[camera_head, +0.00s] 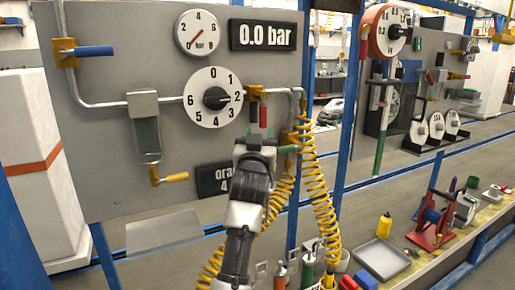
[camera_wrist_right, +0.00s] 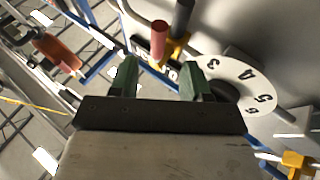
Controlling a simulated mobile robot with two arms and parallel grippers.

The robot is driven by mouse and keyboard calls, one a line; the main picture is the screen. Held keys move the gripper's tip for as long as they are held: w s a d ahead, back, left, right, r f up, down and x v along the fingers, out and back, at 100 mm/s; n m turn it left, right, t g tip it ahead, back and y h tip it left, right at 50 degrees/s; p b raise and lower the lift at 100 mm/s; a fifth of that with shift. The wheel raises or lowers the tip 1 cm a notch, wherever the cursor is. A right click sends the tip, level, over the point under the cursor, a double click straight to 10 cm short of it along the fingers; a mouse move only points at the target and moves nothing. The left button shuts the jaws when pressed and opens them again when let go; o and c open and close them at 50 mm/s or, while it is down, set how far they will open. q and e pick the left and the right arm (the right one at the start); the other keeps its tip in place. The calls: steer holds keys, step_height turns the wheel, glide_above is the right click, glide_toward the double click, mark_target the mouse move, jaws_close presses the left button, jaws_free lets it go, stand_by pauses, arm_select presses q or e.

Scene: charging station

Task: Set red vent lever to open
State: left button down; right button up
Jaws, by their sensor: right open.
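The red vent lever (camera_head: 263,115) hangs down from a yellow valve (camera_head: 256,92) on the grey panel, right of the numbered dial. In the right wrist view, the lever (camera_wrist_right: 159,40) shows as a red cylinder beside its yellow valve (camera_wrist_right: 175,48). My right gripper (camera_head: 268,141) is just below the lever in the head view, and its arm hides part of the panel. In the wrist view, the right gripper (camera_wrist_right: 158,82) is open and empty, with the lever beyond the fingertips, apart from them. My left gripper is not in view.
The numbered dial (camera_head: 213,97) is close to the left of the lever. The display (camera_head: 262,36) reads 0.0 bar. Yellow coiled hoses (camera_head: 322,215) hang right of my arm. A blue-handled valve (camera_head: 92,51) and a yellow-handled valve (camera_head: 174,178) are further left.

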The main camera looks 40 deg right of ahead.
steer(key=shift+v, duration=1.55)
